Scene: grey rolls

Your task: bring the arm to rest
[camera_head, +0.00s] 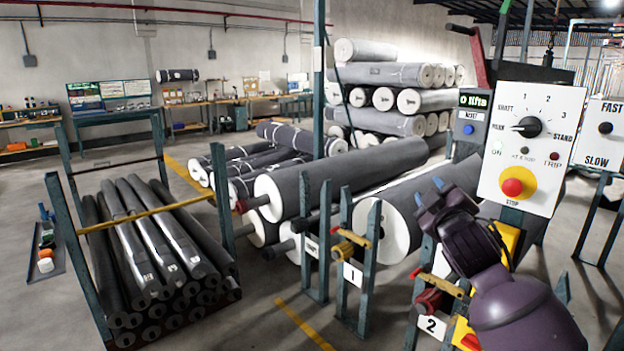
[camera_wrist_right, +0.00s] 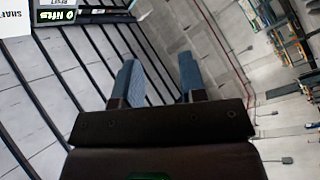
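My right gripper (camera_head: 428,191) is raised in front of the control panel (camera_head: 540,106), at its lower left in the picture. Its two blue fingertips point up and stand apart, with nothing between them. In the right wrist view the open gripper (camera_wrist_right: 160,80) also shows a clear gap between its fingers. The panel carries a black selector knob (camera_head: 528,127) and a red stop button (camera_head: 512,187) on yellow. The gripper appears apart from both; its depth to the panel is hard to tell. My left gripper is not in view.
A second panel (camera_head: 605,130) marked fast and slow stands at the far right. Numbered roll stands (camera_head: 357,275) are left of my right arm. Large grey rolls (camera_head: 330,185) lie behind them. A rack of dark rolls (camera_head: 150,240) stands at left. Open floor lies between.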

